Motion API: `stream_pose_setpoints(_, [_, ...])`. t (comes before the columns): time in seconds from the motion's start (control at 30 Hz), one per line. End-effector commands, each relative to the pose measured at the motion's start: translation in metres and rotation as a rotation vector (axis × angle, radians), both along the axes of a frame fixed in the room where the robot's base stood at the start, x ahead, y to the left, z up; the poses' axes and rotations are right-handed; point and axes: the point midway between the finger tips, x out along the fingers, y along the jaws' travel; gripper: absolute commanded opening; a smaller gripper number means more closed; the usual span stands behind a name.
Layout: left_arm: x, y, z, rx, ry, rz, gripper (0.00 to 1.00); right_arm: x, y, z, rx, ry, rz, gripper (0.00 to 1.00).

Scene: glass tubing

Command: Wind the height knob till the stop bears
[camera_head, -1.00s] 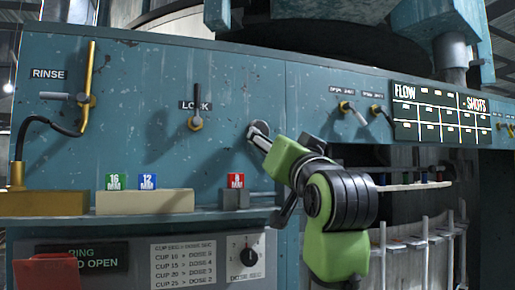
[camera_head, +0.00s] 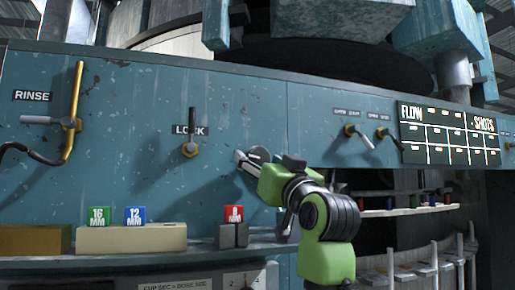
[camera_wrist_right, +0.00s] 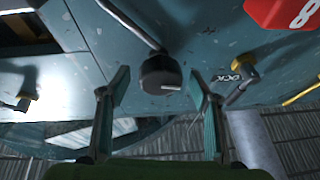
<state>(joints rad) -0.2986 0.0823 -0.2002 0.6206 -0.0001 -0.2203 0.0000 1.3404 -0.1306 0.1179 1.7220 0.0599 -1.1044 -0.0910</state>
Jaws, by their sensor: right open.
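A dark round knob (camera_head: 259,154) sticks out of the blue panel, right of the LOCK lever (camera_head: 190,146); no label for it can be read. My right gripper (camera_head: 266,164) is at this knob, with one finger to its left and one to its right in the head view. In the right wrist view the dark knob (camera_wrist_right: 160,74), with a pale mark on its face, shows between the two spread fingers of my right gripper (camera_wrist_right: 160,92). The fingers look apart from the knob. The stop cannot be made out. My left gripper is out of view.
A ledge below holds 16 MM (camera_head: 98,216), 12 MM (camera_head: 135,215) and red 8 MM (camera_head: 233,214) blocks. The RINSE lever (camera_head: 72,115) is at the left. Two small levers (camera_head: 357,136) and the FLOW board (camera_head: 449,135) are to the right.

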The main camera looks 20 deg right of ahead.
Motion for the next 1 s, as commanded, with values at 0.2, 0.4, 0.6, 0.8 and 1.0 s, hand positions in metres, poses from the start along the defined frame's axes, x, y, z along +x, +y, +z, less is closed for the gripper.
stream_pose_setpoints(0.2, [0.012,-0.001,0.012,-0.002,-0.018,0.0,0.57,0.018,0.002,0.008,0.0,0.001,0.001,0.57])
stream_pose_setpoints(0.4, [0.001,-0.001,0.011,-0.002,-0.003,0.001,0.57,0.02,0.002,0.008,0.0,-0.001,0.001,0.57])
stream_pose_setpoints(0.6, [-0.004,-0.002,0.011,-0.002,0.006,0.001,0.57,0.019,0.002,0.008,0.0,-0.001,0.001,0.34])
stream_pose_setpoints(0.8, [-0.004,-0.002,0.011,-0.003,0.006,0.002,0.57,0.019,0.002,0.008,-0.001,-0.001,0.0,0.18])
stream_pose_setpoints(1.0, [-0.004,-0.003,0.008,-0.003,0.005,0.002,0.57,0.019,0.001,0.008,-0.067,-0.005,-0.002,0.18])
